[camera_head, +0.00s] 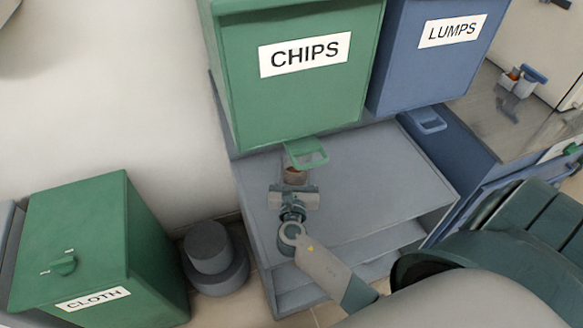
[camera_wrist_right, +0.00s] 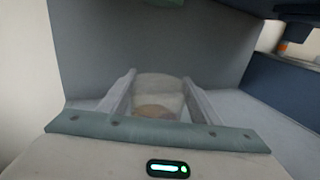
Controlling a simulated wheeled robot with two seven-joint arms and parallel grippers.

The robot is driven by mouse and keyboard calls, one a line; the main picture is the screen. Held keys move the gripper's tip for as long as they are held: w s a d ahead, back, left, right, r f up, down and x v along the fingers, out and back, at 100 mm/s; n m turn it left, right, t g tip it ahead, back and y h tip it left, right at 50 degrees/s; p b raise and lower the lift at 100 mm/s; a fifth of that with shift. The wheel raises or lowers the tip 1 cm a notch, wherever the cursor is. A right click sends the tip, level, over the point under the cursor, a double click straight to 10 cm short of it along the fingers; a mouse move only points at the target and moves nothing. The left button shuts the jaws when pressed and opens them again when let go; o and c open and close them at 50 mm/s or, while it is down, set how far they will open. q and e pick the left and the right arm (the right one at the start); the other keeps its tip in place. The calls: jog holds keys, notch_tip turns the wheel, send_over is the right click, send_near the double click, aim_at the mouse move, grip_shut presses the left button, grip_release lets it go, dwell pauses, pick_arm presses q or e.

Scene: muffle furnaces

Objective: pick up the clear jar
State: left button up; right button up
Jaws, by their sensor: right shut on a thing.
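The clear jar (camera_head: 295,176), with brownish contents, stands on the grey shelf below the green CHIPS bin, just under its handle. In the right wrist view the jar (camera_wrist_right: 159,92) is between the two fingers and looks upright. My right gripper (camera_head: 294,181) reaches in from the lower right and is shut on the jar. In the right wrist view its fingers (camera_wrist_right: 158,100) flank the jar on both sides. I cannot tell whether the jar's base touches the shelf. My left gripper is not in view.
The green CHIPS bin (camera_head: 290,97) overhangs the jar, its green handle (camera_head: 307,153) close above. The blue LUMPS bin (camera_head: 430,60) is to its right. A green CLOTH bin (camera_head: 95,240) and grey round weights (camera_head: 212,258) stand at left. The shelf right of the jar (camera_head: 385,185) is clear.

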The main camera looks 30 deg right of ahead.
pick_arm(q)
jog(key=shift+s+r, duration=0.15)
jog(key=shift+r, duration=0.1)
pick_arm(e)
jog(key=s+d+r, duration=0.5)
jog(key=s+r, duration=0.1)
jog(key=s, duration=0.3)
jog(key=shift+s, duration=0.15)
